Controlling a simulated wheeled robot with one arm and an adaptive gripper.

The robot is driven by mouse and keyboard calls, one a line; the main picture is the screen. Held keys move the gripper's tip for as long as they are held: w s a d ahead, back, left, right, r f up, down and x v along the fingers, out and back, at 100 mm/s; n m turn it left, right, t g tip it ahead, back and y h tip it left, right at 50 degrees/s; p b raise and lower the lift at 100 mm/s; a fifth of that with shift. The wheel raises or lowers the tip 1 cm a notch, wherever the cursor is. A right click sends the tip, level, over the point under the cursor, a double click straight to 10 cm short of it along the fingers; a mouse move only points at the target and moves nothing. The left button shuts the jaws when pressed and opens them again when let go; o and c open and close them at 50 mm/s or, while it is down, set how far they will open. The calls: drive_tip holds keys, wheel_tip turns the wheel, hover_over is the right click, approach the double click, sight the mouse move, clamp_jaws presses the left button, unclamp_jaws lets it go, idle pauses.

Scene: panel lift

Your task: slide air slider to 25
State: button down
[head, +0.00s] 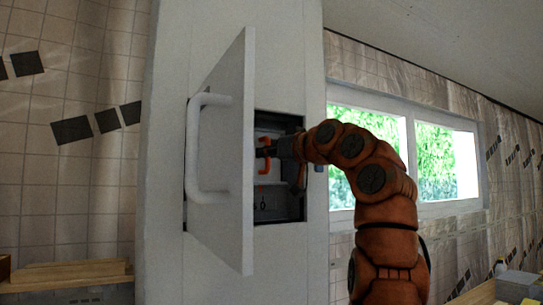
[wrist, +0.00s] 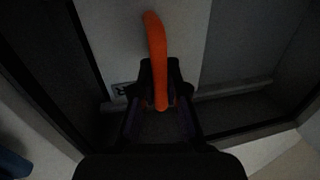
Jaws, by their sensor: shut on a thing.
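An orange handle (head: 265,165) shows inside the open wall cabinet in the head view. In the wrist view the orange handle (wrist: 156,42) runs from the upper middle down between the fingers. My gripper (wrist: 160,92) is shut on it; in the head view my gripper (head: 272,152) reaches into the cabinet from the right. I cannot tell for sure that this handle is the air slider. No scale or number 25 is readable. A small dark marking (wrist: 121,89) sits left of the fingers in the wrist view. The fingers hide part of the handle.
The cabinet door (head: 228,130) with its white handle (head: 193,145) stands open to the left of my arm. The dark cabinet frame (head: 283,212) closely surrounds the gripper. Small dark parts (head: 263,205) sit lower inside. A wooden box (head: 70,272) stands at lower left.

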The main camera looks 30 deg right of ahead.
drive_tip(key=shift+w+a, duration=0.1)
drive_tip(key=shift+a, duration=0.9)
drive_tip(key=c, duration=1.2)
unclamp_jaws()
drive_tip(key=s, duration=0.4)
drive_tip(key=s+d, duration=0.1)
drive_tip(key=s, duration=0.7)
drive_tip(key=shift+d, duration=0.2)
